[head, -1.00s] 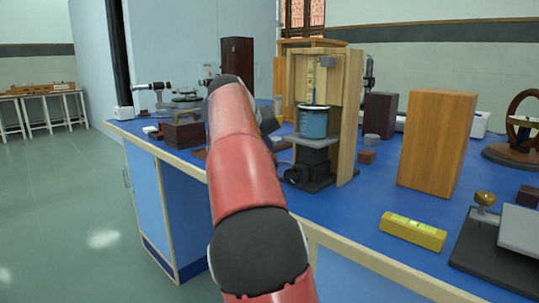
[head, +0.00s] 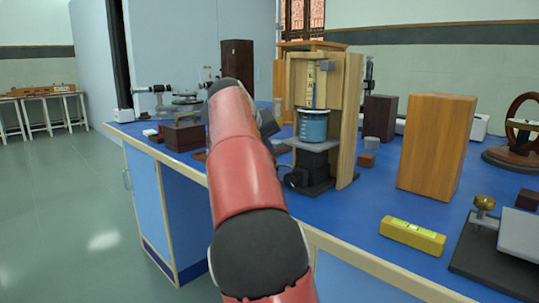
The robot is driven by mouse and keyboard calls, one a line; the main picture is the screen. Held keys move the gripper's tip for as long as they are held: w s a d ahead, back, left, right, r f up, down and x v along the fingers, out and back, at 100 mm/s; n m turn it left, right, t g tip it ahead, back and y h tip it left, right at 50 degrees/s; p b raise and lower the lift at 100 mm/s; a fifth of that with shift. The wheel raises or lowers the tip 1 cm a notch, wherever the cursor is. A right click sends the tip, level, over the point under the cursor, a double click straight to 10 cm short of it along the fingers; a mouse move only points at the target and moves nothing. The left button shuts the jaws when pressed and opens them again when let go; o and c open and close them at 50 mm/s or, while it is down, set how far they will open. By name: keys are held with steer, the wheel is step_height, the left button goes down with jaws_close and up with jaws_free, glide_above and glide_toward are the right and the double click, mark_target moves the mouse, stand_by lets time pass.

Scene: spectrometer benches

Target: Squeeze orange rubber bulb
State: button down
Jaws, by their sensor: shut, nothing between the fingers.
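I cannot make out an orange rubber bulb in the head view. My red and black arm rises through the middle of the picture and reaches over the front edge of the blue bench. My gripper does not show; the far end of the arm is hidden behind its own links. Part of the bench behind the arm is hidden too.
The blue bench (head: 368,213) holds a wooden stand (head: 349,120) with a blue-filled beaker (head: 313,125), a tall wooden block (head: 436,145), a yellow spirit level (head: 412,235) and a spectrometer (head: 185,101) at the back left. The floor (head: 75,220) at left is clear.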

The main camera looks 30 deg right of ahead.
steer(key=shift+r+p, duration=0.45)
steer(key=shift+r, duration=0.2)
steer(key=shift+r, duration=0.1)
step_height(320, 180, up, 5)
steer(key=p, duration=0.5)
stand_by(0.5)
